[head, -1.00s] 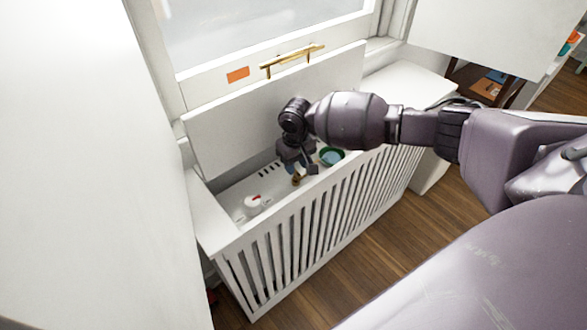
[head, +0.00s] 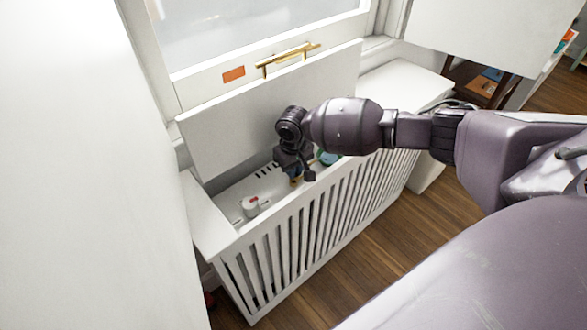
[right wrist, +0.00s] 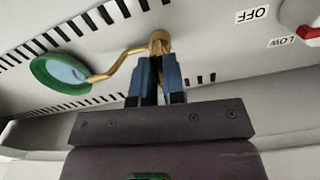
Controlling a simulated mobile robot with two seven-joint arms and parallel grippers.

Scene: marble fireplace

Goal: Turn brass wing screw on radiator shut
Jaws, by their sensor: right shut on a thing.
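The radiator (head: 262,188) sits inside a white slatted cover whose lid is raised. My right gripper (head: 296,178) reaches down into it in the head view. In the right wrist view, its two blue-tipped fingers (right wrist: 157,68) are shut on the brass wing screw (right wrist: 159,40) at the radiator's top. The fingers hide part of the screw, so its turn angle is hard to tell. A bent brass wire or tube (right wrist: 118,66) runs from beside the screw to a green-rimmed round piece (right wrist: 60,75). My left gripper does not show.
A white knob with a red pointer (right wrist: 309,32) sits right of the screw, near OFF and LOW labels. The raised lid (head: 270,110) stands behind my gripper. The slatted front (head: 320,210) stands close before it.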

